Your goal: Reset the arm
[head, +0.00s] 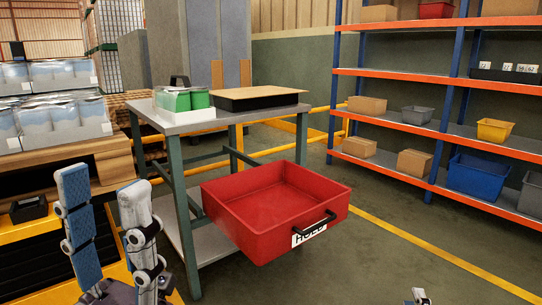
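My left gripper (104,195) is at the lower left. Its two padded fingers point up and stand wide apart, with nothing between them. It is in front of the wooden pallet and the workbench, apart from the red bin. Only a small tip of my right gripper (419,297) shows at the bottom edge, right of centre; the rest is out of frame, so its opening is hidden. An empty red bin (262,212) with a black front handle and a white label is right of the workbench legs.
A grey workbench (190,127) carries a box with green items (183,99) and a black tray with a tan top (257,98). Packed goods (50,112) stand on the left. Blue-orange shelving (440,130) holds bins at the right. The floor at front right is clear.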

